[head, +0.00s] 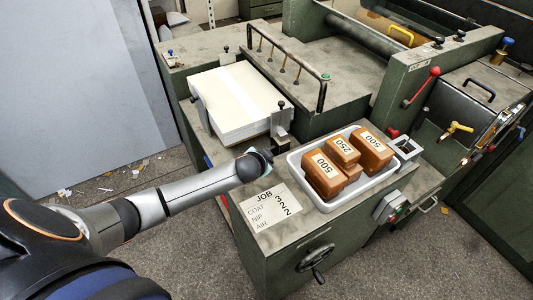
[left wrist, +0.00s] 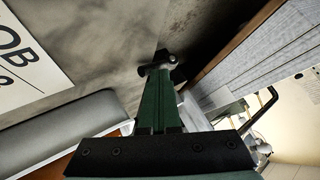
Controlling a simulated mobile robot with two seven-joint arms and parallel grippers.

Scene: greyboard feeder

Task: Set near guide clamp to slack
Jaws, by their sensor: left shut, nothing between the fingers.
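My left gripper comes in from the left in the head view (head: 266,156), its tip low over the feeder table between the job card and the stack. In the left wrist view its green fingers (left wrist: 158,100) are together, with nothing held. A small dark knob or lever on a grey base (left wrist: 165,62), possibly the near guide clamp, sits right at the fingertips; I cannot tell whether they touch. In the head view my gripper hides this spot. A metal guide with a black knob (head: 281,108) stands at the stack's near right corner. My right gripper is not in view.
A white board stack (head: 235,95) lies beyond the gripper. A white tray (head: 331,208) with brown weights (head: 325,175) stands to the right. The job card (head: 270,216) lies in front. A handwheel (head: 315,258) is on the feeder's front. A tall grey panel (head: 75,80) stands left.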

